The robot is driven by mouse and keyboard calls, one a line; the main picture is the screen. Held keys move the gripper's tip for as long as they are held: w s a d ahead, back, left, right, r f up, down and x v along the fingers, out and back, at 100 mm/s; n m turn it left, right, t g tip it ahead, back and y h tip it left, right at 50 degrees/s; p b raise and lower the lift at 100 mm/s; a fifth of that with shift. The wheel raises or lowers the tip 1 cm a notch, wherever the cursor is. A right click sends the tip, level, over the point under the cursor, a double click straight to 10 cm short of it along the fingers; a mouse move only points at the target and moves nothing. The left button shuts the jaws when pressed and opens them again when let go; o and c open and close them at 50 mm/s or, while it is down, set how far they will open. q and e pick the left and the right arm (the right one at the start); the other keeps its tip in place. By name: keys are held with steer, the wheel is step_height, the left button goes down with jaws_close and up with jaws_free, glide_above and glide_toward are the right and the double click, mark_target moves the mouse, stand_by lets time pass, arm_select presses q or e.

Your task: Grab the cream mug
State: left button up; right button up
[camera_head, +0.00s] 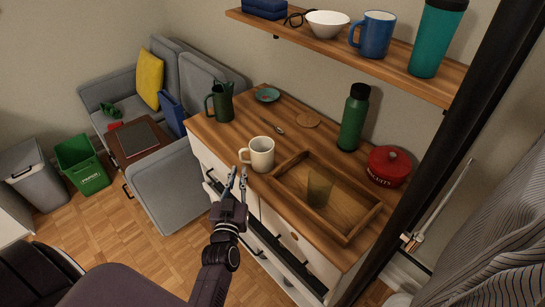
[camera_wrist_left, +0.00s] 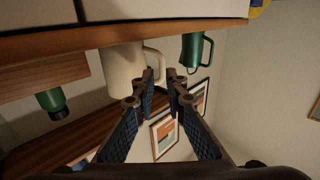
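The cream mug (camera_head: 262,155) stands upright near the front edge of the wooden-topped cabinet, beside the wooden tray, its handle pointing left. My left gripper (camera_head: 238,172) is just in front of the cabinet, close to the handle side. Its two fingers are apart, with nothing held. In the left wrist view the picture is upside down; the mug (camera_wrist_left: 122,72) and its handle show just beyond the open left fingertips (camera_wrist_left: 161,76). The fingers partly cover the handle, and I cannot tell whether they touch it. My right gripper is not in view.
The wooden tray (camera_head: 292,162) holds a glass (camera_head: 319,187). A green pitcher (camera_head: 222,102), spoon (camera_head: 277,128), coaster (camera_head: 307,120), green bottle (camera_head: 354,118) and red pot (camera_head: 388,167) stand around. A shelf (camera_head: 335,46) overhangs the back.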

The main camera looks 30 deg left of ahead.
mark_target(241, 158)
arm_select(q)
steer(key=x, duration=0.4)
steer(key=shift+w+a+r+p, duration=0.2)
steer(key=shift+a+p, duration=0.1)
steer(key=shift+a, duration=0.15)
steer(key=shift+x, duration=1.15)
steer(key=shift+w+f, duration=0.15)
steer(key=shift+w, duration=0.2)
jaws_close()
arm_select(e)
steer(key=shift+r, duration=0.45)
arm_select(q)
steer(key=shift+w+r+p, duration=0.1)
steer(key=shift+r+p, duration=0.15)
steer(key=shift+p, duration=0.05)
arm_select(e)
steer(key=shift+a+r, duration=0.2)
